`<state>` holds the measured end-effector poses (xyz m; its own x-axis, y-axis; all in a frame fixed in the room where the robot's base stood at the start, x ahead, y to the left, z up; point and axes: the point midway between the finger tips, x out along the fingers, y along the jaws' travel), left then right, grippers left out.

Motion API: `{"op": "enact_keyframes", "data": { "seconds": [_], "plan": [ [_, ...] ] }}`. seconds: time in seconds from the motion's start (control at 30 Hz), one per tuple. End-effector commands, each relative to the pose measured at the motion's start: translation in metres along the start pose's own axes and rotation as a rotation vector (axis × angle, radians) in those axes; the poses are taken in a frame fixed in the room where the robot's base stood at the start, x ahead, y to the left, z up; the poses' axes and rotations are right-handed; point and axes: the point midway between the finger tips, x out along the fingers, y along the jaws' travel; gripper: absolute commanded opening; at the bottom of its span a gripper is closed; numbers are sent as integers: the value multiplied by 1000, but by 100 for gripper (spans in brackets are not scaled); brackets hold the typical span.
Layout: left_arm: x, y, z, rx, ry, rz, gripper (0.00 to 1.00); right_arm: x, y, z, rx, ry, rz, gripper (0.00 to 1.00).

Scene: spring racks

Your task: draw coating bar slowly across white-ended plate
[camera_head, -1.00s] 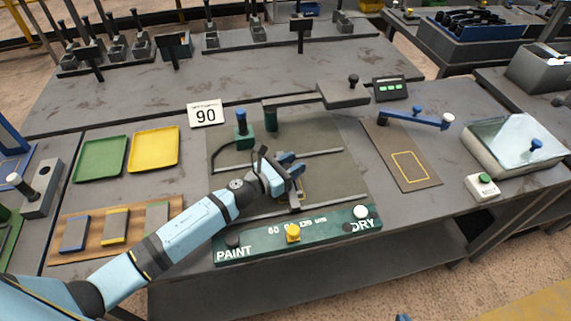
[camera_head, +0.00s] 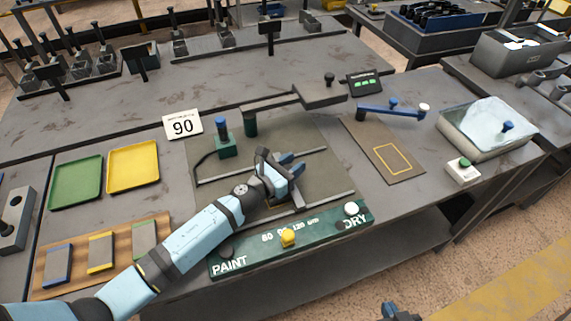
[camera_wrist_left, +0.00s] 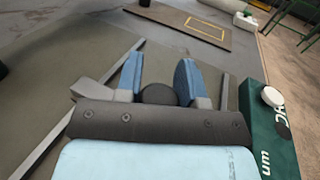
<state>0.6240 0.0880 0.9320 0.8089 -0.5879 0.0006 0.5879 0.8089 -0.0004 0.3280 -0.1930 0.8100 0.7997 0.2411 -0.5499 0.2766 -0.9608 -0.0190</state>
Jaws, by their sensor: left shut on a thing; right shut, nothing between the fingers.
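My left gripper (camera_head: 290,170) is over the grey coating bed (camera_head: 232,181), between its two rails. In the left wrist view, its blue fingers (camera_wrist_left: 160,82) are closed around a dark round knob (camera_wrist_left: 158,94), which appears to be the coating bar's handle. I cannot make out a white-ended plate; the arm and gripper cover much of the bed's middle. My right gripper (camera_head: 390,310) shows only as a small dark and blue piece at the bottom edge, away from the table.
A green panel marked PAINT and DRY (camera_head: 262,255) runs along the bed's front. A wooden tray (camera_head: 78,281) holds plates with blue, yellow and green ends. Yellow and green trays (camera_head: 133,167) lie behind it. A blue-handled tool (camera_head: 390,110) and glass-topped box (camera_head: 488,128) stand right.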

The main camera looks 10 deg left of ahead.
Motion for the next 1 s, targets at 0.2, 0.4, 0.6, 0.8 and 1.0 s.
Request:
{"op": "enact_keyframes", "data": {
  "seconds": [0.2, 0.4, 0.6, 0.8, 1.0],
  "plan": [
    [6, -4, 0, -1, -1, 0, 0, 0, 0, 0, 0, 0, 0, 0],
    [7, -6, 0, 0, 0, 1, 0, 0, 0, 0, 0, 0, 0, 0],
    [8, -6, 0, 0, 0, 1, 0, 0, 0, 0, 0, 0, 0, 0],
    [7, -6, 0, 1, 0, 1, 54, 0, 0, 0, 0, 0, 0, 0],
    [7, -6, 0, 0, 0, 1, 58, 0, 0, 0, 0, 0, 0, 0]
  ]
}}
